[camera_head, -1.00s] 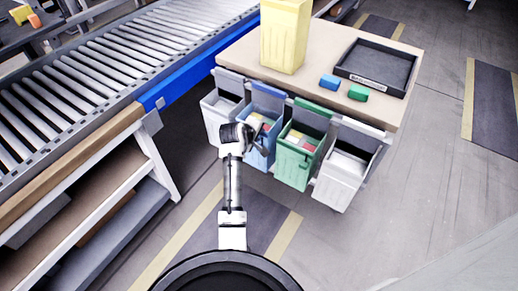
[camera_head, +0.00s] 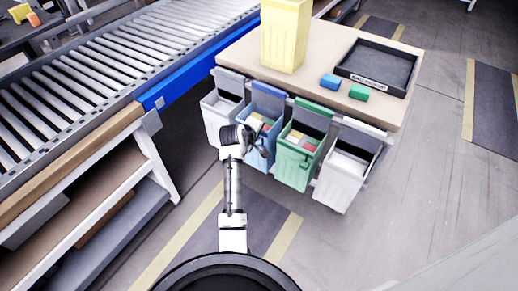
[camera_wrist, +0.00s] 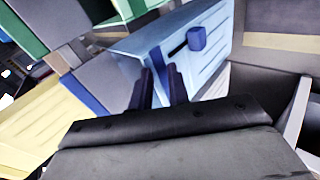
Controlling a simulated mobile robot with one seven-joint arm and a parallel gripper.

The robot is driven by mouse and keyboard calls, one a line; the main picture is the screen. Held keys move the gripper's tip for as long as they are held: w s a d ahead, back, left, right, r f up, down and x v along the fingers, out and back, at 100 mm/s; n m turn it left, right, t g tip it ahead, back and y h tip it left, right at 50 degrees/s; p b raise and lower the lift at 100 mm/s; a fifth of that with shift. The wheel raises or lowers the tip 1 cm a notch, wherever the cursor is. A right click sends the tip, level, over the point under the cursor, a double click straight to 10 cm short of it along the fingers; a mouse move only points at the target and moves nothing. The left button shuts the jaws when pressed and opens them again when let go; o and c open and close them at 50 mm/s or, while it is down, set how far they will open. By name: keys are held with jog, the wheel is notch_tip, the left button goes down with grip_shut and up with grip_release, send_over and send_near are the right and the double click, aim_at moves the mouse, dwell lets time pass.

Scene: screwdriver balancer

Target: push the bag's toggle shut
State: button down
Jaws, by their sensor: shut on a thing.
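The blue bag (camera_head: 268,161) hangs at the table's near side, second from the left, with coloured pieces in its open top. In the wrist view its pale blue face (camera_wrist: 214,62) fills the middle. A small blue toggle (camera_wrist: 197,39) sits at the right end of a short dark slot on that face. My gripper (camera_wrist: 160,72) has its two dark fingers close together, pointing at the bag, left of and below the toggle and apart from it. It is shut on part of the bag; the gripped part is hardly visible. In the head view my gripper (camera_head: 260,142) is at the bag's front.
A green bag (camera_head: 296,165) and a white bag (camera_head: 342,180) hang to the right, a grey-white one (camera_head: 215,120) to the left. The table (camera_head: 310,83) carries a yellow bin (camera_head: 286,35), a black tray (camera_head: 378,66) and two small blocks. A roller conveyor (camera_head: 110,65) stands left.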

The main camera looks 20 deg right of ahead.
notch_tip(320, 180, down, 10)
jog(key=s+g+y, duration=0.1)
jog(key=s+g, duration=0.1)
jog(key=shift+a, duration=0.35)
jog(key=c, duration=2.2)
grip_release()
jog(key=shift+s+a+r+p, duration=0.15)
jog(key=shift+s+a+p, duration=0.2)
jog(key=shift+p, duration=0.3)
jog(key=c, duration=1)
grip_release()
jog(key=shift+s+a+r+p, duration=0.15)
jog(key=shift+s+a+p, duration=0.45)
jog(key=shift+a+p, duration=0.35)
jog(key=shift+s+a+n, duration=0.15)
jog(key=shift+a+n, duration=0.05)
jog(key=shift+n, duration=0.1)
jog(key=c, duration=1)
jog(key=shift+w+a+f+p, duration=0.1)
jog(key=shift+w+f+p, duration=0.1)
jog(key=shift+f+p, duration=0.3)
grip_shut()
notch_tip(320, 180, up, 9)
jog(key=p, duration=0.8)
jog(key=shift+a, duration=0.35)
jog(key=shift+s, duration=0.1)
